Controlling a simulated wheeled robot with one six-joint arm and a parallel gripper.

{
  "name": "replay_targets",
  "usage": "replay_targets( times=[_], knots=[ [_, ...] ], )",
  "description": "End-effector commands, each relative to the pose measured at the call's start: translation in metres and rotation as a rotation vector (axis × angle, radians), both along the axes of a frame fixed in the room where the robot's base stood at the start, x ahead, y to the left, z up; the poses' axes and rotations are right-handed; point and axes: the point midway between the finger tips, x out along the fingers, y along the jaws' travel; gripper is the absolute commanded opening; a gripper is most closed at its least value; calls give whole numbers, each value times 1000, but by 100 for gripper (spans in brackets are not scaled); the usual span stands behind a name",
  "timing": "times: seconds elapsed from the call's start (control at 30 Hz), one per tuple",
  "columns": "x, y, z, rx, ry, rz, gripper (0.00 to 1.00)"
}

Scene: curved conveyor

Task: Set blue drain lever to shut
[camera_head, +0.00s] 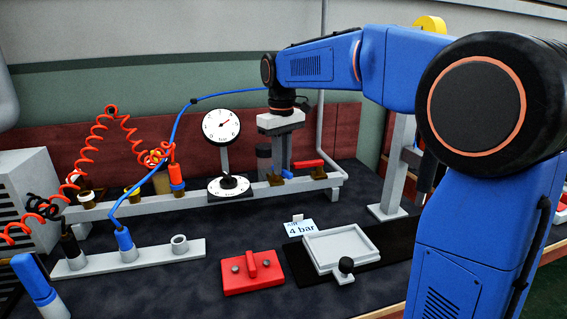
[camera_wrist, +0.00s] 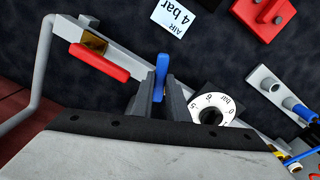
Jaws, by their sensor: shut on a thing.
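The blue drain lever (camera_wrist: 161,72) is between my gripper's two fingers (camera_wrist: 160,92) in the wrist view. My gripper is shut on it. The lever's end sticks out past the fingertips, across the line of the pale rail; its pivot is hidden by the gripper. In the head view my gripper (camera_head: 276,172) reaches straight down to the rail (camera_head: 240,190), right of the dial. Only a small bit of blue (camera_head: 287,174) shows by the fingers there.
A red lever (camera_wrist: 98,62) lies along the rail close by; it also shows in the head view (camera_head: 306,163). A gauge (camera_head: 221,126) and a round dial (camera_head: 229,185) stand left of my gripper. A red block (camera_head: 253,272), a 4 bar card (camera_head: 300,227) and a grey tray (camera_head: 341,249) lie in front.

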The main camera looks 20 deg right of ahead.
Motion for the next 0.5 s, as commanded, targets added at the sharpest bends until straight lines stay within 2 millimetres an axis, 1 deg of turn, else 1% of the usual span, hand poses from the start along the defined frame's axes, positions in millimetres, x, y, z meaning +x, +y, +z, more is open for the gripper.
replay_targets(
  times=[0.3, 0.5],
  knots=[
    [-2, 7, 0, 0, 0, -252, 0],
    [-2, 10, 0, 0, 0, -357, 0]
  ],
)
